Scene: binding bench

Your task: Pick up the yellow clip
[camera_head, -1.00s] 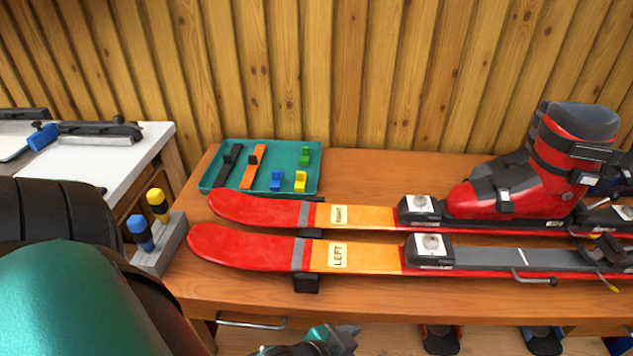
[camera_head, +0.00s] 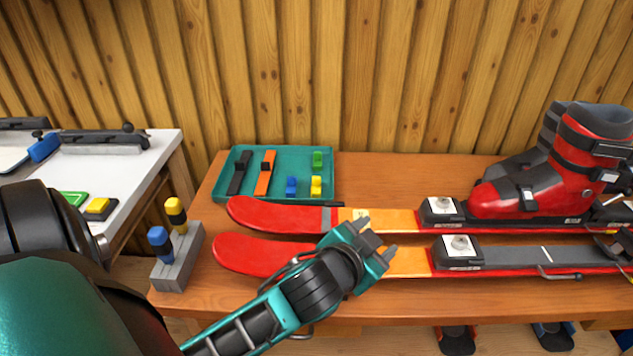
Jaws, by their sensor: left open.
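The yellow clip (camera_head: 316,186) lies at the front right of the teal tray (camera_head: 328,160) on the wooden bench. A blue clip (camera_head: 291,187) is to its left and a green clip (camera_head: 318,160) is behind it. My left gripper (camera_head: 378,237) is open and empty. My right gripper does not show.
A black strap (camera_head: 239,172) and an orange strap (camera_head: 265,173) share the tray. A red ski boot (camera_head: 545,175) stands on the rear ski at right. A grey holder (camera_head: 180,262) with blue-handled and yellow-handled tools stands at the bench's left edge. A white table (camera_head: 110,165) is further left.

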